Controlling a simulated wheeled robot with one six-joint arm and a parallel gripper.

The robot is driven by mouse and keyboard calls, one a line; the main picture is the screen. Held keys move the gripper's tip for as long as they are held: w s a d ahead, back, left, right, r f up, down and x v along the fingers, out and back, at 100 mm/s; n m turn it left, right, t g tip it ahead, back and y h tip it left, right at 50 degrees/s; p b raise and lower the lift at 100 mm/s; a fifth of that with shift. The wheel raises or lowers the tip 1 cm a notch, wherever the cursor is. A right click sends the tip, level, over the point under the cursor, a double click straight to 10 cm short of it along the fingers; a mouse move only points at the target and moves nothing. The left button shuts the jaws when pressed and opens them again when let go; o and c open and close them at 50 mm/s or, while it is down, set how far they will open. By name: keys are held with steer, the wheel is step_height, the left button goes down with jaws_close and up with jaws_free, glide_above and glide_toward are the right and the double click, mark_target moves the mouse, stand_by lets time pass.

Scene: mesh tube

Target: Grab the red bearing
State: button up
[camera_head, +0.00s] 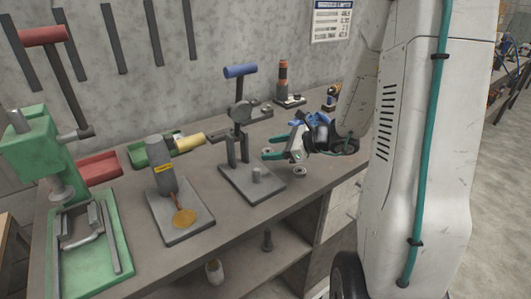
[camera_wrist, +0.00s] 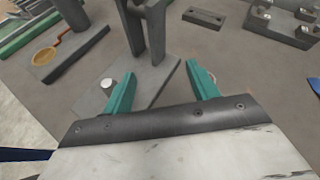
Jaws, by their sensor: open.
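My gripper (camera_head: 274,147) is open and empty above the workbench, right of the grey arbor press. In the wrist view its two teal fingers (camera_wrist: 160,72) are spread apart, with the press base behind and below them. A small ring-shaped piece (camera_head: 299,171) lies on the bench just below and right of my gripper. It looks like a bearing, but I cannot make out a clear red colour on it. In the wrist view a pale, slightly reddish edge (camera_wrist: 212,77) shows beside the right finger, which partly hides it. No plainly red bearing shows.
The grey press (camera_head: 239,160) with a blue handle stands left of my gripper.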

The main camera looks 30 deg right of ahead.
mark_target(266, 151)
steer(key=d+f+m+h, duration=0.1)
steer(key=d, duration=0.1)
steer(key=d+f+m+t+h, duration=0.1)
steer(key=d+f+m, duration=0.2)
steer(key=d, duration=0.2)
steer(key=shift+w+f+m+t+h, duration=0.3)
steer(key=shift+m+h, duration=0.1)
steer(key=shift+w+d+f, duration=0.1)
steer(key=shift+w+f, duration=0.1)
steer(key=shift+w, duration=0.1)
steer(key=x, duration=0.7)
steer(key=shift+a+r, duration=0.25)
steer(key=shift+c, duration=0.3)
steer(key=c, duration=1)
